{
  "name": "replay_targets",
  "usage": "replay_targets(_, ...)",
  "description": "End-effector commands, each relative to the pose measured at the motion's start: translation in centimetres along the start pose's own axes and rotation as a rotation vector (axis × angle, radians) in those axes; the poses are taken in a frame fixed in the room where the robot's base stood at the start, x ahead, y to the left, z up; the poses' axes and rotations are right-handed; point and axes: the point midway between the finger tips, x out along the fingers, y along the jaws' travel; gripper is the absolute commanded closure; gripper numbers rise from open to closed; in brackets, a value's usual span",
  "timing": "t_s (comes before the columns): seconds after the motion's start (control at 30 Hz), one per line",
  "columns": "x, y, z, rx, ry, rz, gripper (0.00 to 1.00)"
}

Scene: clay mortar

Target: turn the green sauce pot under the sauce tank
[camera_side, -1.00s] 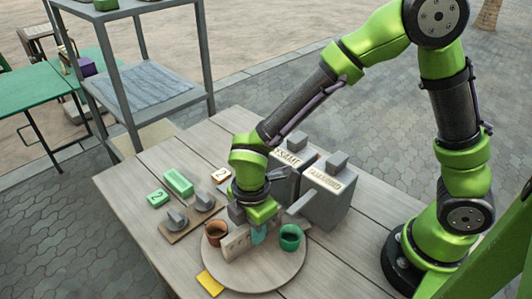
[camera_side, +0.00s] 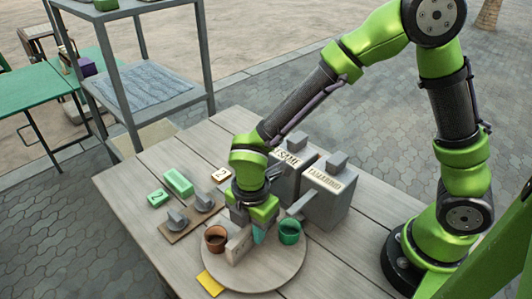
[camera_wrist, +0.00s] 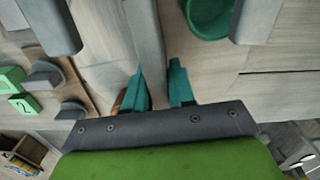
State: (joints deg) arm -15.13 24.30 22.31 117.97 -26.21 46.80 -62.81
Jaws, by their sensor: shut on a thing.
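The green sauce pot (camera_side: 289,232) stands on the right part of a round wooden turntable (camera_side: 284,272); it also shows at the top of the wrist view (camera_wrist: 208,18). A brown pot (camera_side: 215,240) with dark contents stands on the left part. An upright board (camera_side: 238,246) rises between the pots. My gripper (camera_side: 258,234) is shut on this board; in the wrist view its teal fingers (camera_wrist: 160,88) flank the board. Two grey tanks (camera_side: 325,200) stand behind. The right tank's spout reaches close to the green pot; I cannot tell whether it is directly above.
Left of the turntable lie a board with two grey knobs (camera_side: 190,212), a green block (camera_side: 178,182), a green number tile (camera_side: 158,198) and a pale number tile (camera_side: 221,174). A yellow tile (camera_side: 210,283) lies by the turntable's front edge. A shelf rack (camera_side: 150,85) stands beyond the table.

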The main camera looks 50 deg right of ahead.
Motion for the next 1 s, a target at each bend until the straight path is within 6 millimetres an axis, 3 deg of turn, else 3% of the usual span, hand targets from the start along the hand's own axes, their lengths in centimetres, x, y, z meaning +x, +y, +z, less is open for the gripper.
replay_targets(0.17,-0.1,0.1,-0.2,-0.002,0.003,0.004,1.0)
replay_targets(0.2,-0.1,0.1,-0.2,-0.002,0.003,0.004,0.75)
replay_targets(0.33,-0.1,0.1,-0.1,-0.002,0.002,0.003,0.55)
replay_targets(0.73,-0.9,0.1,-0.1,0.0,0.001,0.004,0.55)
replay_targets(0.87,-3.1,0.1,0.0,0.002,0.002,0.008,0.55)
replay_targets(1.0,-6.5,0.1,-0.1,0.003,0.003,0.009,0.55)
